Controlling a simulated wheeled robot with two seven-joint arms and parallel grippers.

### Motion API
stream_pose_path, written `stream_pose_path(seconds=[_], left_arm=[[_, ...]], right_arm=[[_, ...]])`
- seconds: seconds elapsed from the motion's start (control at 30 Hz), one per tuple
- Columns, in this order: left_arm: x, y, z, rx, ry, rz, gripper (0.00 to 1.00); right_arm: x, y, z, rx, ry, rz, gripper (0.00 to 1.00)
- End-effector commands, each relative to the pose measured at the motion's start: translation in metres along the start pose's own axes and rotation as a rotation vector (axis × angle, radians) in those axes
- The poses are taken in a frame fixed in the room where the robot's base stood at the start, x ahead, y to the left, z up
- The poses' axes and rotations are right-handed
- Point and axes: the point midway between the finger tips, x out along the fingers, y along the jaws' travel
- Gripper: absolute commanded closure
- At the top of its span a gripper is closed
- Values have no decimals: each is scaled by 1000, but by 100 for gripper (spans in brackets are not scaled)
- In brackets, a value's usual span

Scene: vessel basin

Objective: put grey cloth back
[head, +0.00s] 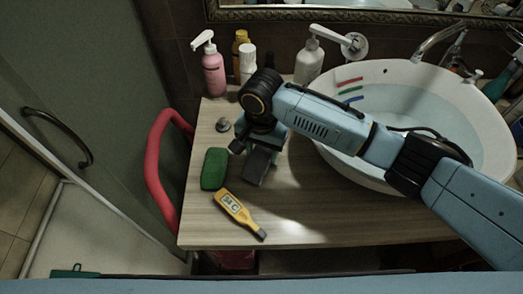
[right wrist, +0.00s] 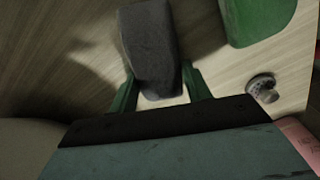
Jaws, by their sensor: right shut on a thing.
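The grey cloth (head: 258,164) is a dark, folded block above the wooden counter, left of the basin. My right gripper (head: 264,146) is shut on its near end, and the arm hides part of that area. In the right wrist view the cloth (right wrist: 150,45) is between the two green fingers of my right gripper (right wrist: 160,90). A shadow lies beside it on the wood; I cannot tell whether it touches the counter. I do not make out my left gripper.
A green block (head: 214,168) and a yellow thermometer (head: 238,213) lie close left of the cloth. A metal stopper (head: 223,125) and a pink pump bottle (head: 212,73) are behind. The white basin (head: 335,169) holds water. A red rail (head: 155,172) borders the counter's left side.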

Motion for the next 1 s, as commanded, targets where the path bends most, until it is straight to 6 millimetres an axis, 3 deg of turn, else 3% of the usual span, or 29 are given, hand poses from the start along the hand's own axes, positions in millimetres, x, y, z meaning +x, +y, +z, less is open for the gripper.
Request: stream_pose_path(seconds=[0.3, 0.33, 0.5, 0.83, 1.0], left_arm=[[-2, 1, 4, 0, -7, 1, 46], [-2, 1, 4, 0, -7, 1, 46], [-2, 1, 4, 0, -7, 1, 46], [1, 1, 5, 0, -8, 1, 46], [-6, 1, 4, 0, -8, 1, 46]], right_arm=[[2, 0, 0, 1, -1, -1, 70], [2, 0, 0, 0, -1, -1, 51], [2, 0, 0, 0, -1, -1, 30], [-1, 0, -1, -1, 2, -1, 30], [-27, -1, 0, -1, 0, -3, 30]])
